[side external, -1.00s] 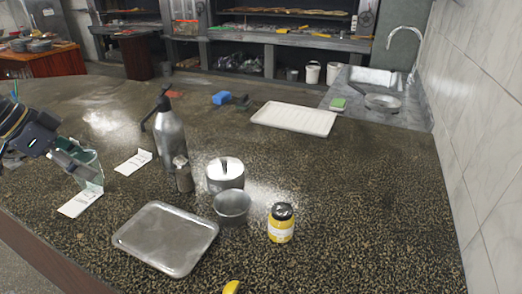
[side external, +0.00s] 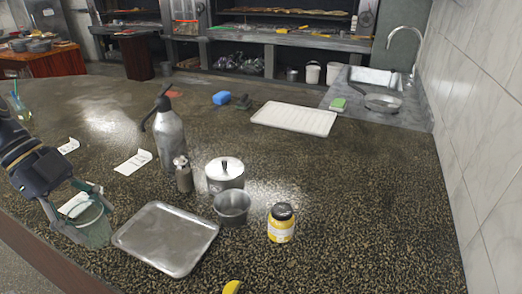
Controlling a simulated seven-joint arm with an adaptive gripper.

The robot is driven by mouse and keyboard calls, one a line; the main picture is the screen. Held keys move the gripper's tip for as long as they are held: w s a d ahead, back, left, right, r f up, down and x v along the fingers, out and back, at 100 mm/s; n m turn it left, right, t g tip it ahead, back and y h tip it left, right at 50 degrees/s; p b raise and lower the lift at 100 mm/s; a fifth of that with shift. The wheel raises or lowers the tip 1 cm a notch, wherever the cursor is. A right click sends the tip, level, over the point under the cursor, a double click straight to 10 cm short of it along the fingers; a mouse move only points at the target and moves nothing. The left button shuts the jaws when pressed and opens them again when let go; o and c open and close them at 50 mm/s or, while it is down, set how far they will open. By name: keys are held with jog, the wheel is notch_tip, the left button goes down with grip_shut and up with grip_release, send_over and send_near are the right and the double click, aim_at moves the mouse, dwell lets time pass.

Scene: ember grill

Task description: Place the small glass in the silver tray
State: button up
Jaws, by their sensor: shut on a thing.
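The small glass (side external: 95,229) is clear and greenish and shows at the lower left in the side external view. My gripper (side external: 79,210) comes in from the left edge and is shut on it, with fingers at its sides. The glass looks slightly tilted, with its mouth towards the upper right. The silver tray (side external: 166,237) lies flat and empty on the dark speckled counter, just right of the glass. I cannot tell how high the glass is above the counter.
A metal cup (side external: 232,209), lidded pot (side external: 224,175), shaker (side external: 183,176) and tall bottle (side external: 170,135) stand behind the tray. A yellow jar (side external: 281,227) stands to its right. Another glass with straws (side external: 19,107) is at the far left.

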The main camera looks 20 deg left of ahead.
jog(key=w+f, duration=0.3)
jog(key=w, duration=0.1)
jog(key=w+d+f, duration=0.1)
jog(key=w+f, duration=0.2)
jog(key=w, duration=0.1)
jog(key=w+f, duration=0.3)
jog(key=w, duration=0.1)
jog(key=shift+w+d, duration=0.1)
jog(key=shift+d, duration=0.3)
jog(key=shift+w+f, duration=0.15)
jog(key=shift+f, duration=1.55)
jog(key=o, duration=1.2)
jog(key=shift+f, duration=0.1)
